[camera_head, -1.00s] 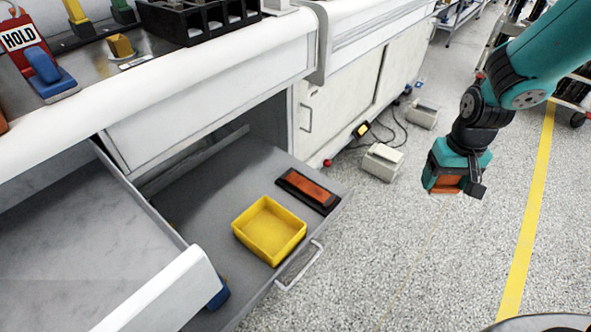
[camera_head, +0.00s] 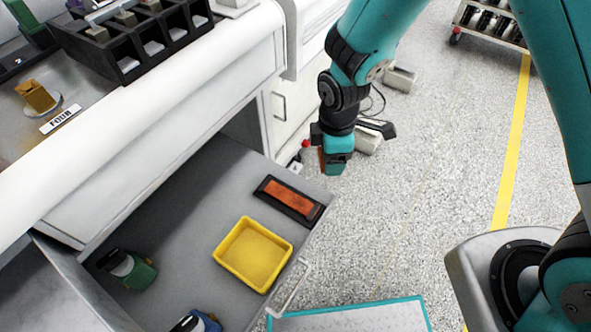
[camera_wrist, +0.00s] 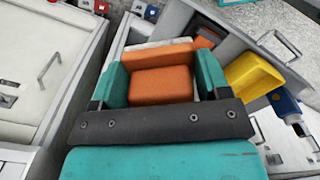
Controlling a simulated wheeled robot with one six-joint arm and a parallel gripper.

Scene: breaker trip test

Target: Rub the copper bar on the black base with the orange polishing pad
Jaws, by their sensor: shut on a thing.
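The copper bar (camera_head: 289,196) lies on its black base (camera_head: 315,212) in the open drawer, near the drawer's far front corner. My gripper (camera_head: 335,166) is shut on the orange polishing pad (camera_head: 321,160). It is above and beyond the bar, just past the drawer's edge, with the pad apart from the bar. In the wrist view the pad (camera_wrist: 160,84) sits between both fingers, with a pale strip along its far side. A patch of orange just behind the pad there may be the copper bar, largely hidden.
A yellow bin (camera_head: 252,254) stands in the drawer (camera_head: 190,205) beside the black base. A green-and-black item (camera_head: 128,268) and a blue item (camera_head: 197,321) are also in the drawer. The black rack (camera_head: 135,42) stands on the counter. Open floor lies to the right.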

